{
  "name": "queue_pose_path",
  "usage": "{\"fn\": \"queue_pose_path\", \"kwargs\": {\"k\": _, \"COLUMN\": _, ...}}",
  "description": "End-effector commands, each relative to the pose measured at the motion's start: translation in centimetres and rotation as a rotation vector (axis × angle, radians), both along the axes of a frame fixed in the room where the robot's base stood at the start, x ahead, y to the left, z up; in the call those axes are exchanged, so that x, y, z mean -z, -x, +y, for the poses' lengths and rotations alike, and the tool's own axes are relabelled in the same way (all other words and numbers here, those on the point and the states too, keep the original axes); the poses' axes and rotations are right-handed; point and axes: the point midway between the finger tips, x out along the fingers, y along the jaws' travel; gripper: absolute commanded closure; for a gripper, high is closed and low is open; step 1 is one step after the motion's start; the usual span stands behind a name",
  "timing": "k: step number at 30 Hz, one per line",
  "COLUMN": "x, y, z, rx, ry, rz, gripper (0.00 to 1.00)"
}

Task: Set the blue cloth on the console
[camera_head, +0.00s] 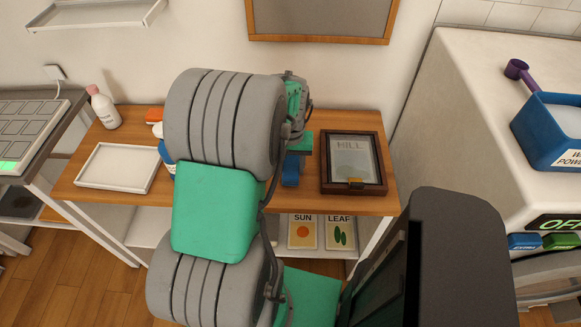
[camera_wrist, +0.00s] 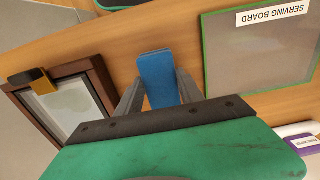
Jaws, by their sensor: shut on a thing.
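The blue cloth (camera_wrist: 158,78) is between the two fingers of my gripper (camera_wrist: 157,95) in the wrist view. My gripper is shut on it, over a wooden surface. In the head view a blue piece (camera_head: 291,168), apparently the cloth, shows beneath my wrist over the wooden console (camera_head: 392,203). My arm hides the middle of the console and most of my gripper there. I cannot tell whether the cloth touches the wood.
A framed HILL box (camera_head: 352,162) stands right of the cloth. The wrist view shows a green-edged serving board (camera_wrist: 260,55). A white machine (camera_head: 470,130) stands at right.

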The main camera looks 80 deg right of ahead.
Motion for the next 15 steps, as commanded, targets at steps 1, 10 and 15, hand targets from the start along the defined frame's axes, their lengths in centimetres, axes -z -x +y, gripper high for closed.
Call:
{"fn": "queue_pose_path", "kwargs": {"k": 1, "x": 0.72, "y": -0.01, "z": 0.05, "rx": 0.000, "ry": -0.002, "rz": 0.000, "gripper": 1.00}}
{"fn": "queue_pose_path", "kwargs": {"k": 10, "x": 1.19, "y": -0.03, "z": 0.00, "rx": 0.000, "ry": 0.002, "rz": 0.000, "gripper": 1.00}}
{"fn": "queue_pose_path", "kwargs": {"k": 15, "x": 1.31, "y": -0.03, "z": 0.00, "rx": 0.000, "ry": 0.002, "rz": 0.000, "gripper": 0.48}}
